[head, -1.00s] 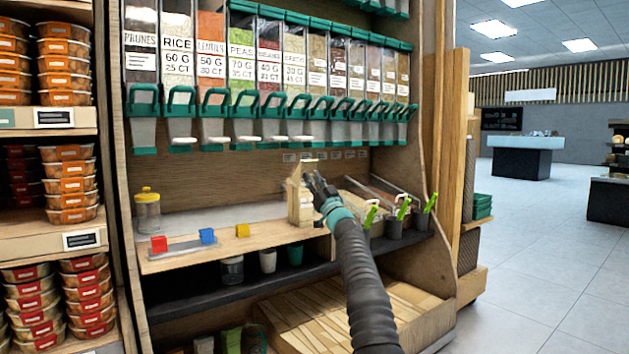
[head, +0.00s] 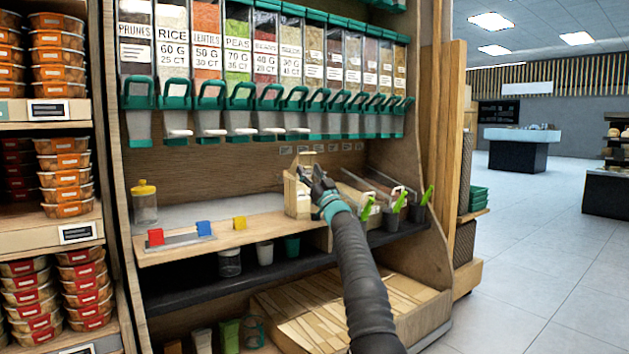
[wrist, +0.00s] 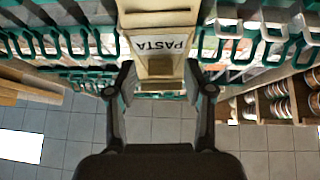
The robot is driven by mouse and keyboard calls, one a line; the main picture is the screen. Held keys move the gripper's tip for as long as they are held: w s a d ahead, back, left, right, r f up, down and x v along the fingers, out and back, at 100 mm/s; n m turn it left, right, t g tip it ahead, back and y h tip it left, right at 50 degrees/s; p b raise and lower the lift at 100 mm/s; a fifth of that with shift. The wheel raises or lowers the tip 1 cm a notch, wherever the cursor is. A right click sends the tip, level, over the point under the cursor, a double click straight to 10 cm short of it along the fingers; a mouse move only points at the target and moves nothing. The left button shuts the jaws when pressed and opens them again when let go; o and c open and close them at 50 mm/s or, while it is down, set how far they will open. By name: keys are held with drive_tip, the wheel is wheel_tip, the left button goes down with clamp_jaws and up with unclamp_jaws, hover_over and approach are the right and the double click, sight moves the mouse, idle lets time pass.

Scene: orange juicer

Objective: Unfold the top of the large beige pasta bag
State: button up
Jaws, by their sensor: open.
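The large beige pasta bag (head: 297,196) stands upright on the wooden shelf, under the dispensers. Its top shows as a lighter flap in the head view. In the wrist view the bag (wrist: 155,19) lies ahead, with its PASTA label upside down. My gripper (head: 306,174) is at the right side of the bag's upper part. In the wrist view my gripper (wrist: 158,80) is open, with one finger on each side of the bag's end. I cannot tell whether the fingers touch it.
A row of dispensers (head: 240,85) with green handles hangs above. A jar with a yellow lid (head: 144,203) and red, blue and yellow blocks (head: 204,228) stand to the left. Containers with green scoops (head: 393,216) stand close on the right.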

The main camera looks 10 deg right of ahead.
drive_tip(key=v, duration=0.7)
drive_tip(key=shift+s, duration=0.2)
idle(0.5)
drive_tip(key=shift+f, duration=0.1)
drive_tip(key=s+a+r+n+g+y+p, duration=0.35)
drive_tip(key=s+a+g, duration=0.65)
drive_tip(key=s+a, duration=0.65)
drive_tip(key=s+f+m+g+p, duration=0.15)
drive_tip(key=s+g, duration=0.25)
drive_tip(key=s, duration=0.8)
drive_tip(key=s+d+f+m+g+h+p, duration=0.1)
drive_tip(key=s+d+f+h, duration=0.3)
drive_tip(key=s, duration=0.7)
drive_tip(key=s+d+f+m+g+h+p, duration=0.1)
drive_tip(key=s+d+f+m+h+p, duration=0.1)
drive_tip(key=s+f, duration=0.5)
drive_tip(key=s+d+f+m+g+h+p, duration=0.1)
drive_tip(key=s+d+f+m+h, duration=0.2)
drive_tip(key=s, duration=1.3)
wheel_tip(320, 180, down, 3)
drive_tip(key=d+h, duration=0.2)
drive_tip(key=h, duration=0.1)
drive_tip(key=shift+d+f+g+p, duration=0.25)
drive_tip(key=shift+d+g+p, duration=0.05)
drive_tip(key=shift+d+p, duration=0.1)
